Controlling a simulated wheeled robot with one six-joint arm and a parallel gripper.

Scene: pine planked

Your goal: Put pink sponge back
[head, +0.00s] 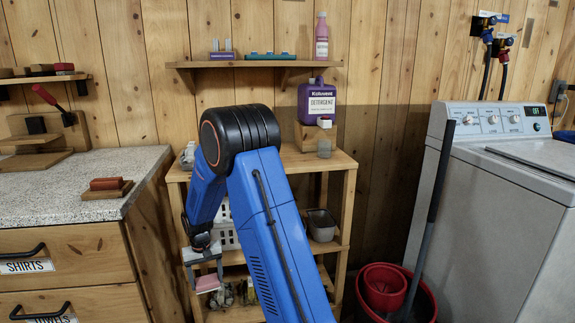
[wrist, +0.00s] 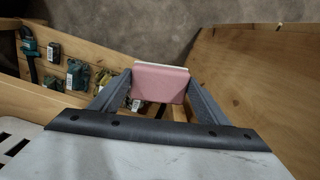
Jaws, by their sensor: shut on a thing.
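The pink sponge (wrist: 160,84) has a pale layer along its far edge and sits between my two fingertips in the wrist view. In the head view the sponge (head: 207,284) shows at the lower end of my arm. My gripper (head: 203,262) is shut on the sponge and points downward. It is held in front of the left side of the wooden shelf unit (head: 341,197), beside the drawer cabinet (head: 68,252). In the wrist view my gripper (wrist: 160,88) has floor beyond it. My blue arm hides much of the shelf unit.
The shelf unit's lower shelf holds several small packaged items (wrist: 77,75). A red bucket (head: 420,306) and the washing machine (head: 493,205) stand at right.

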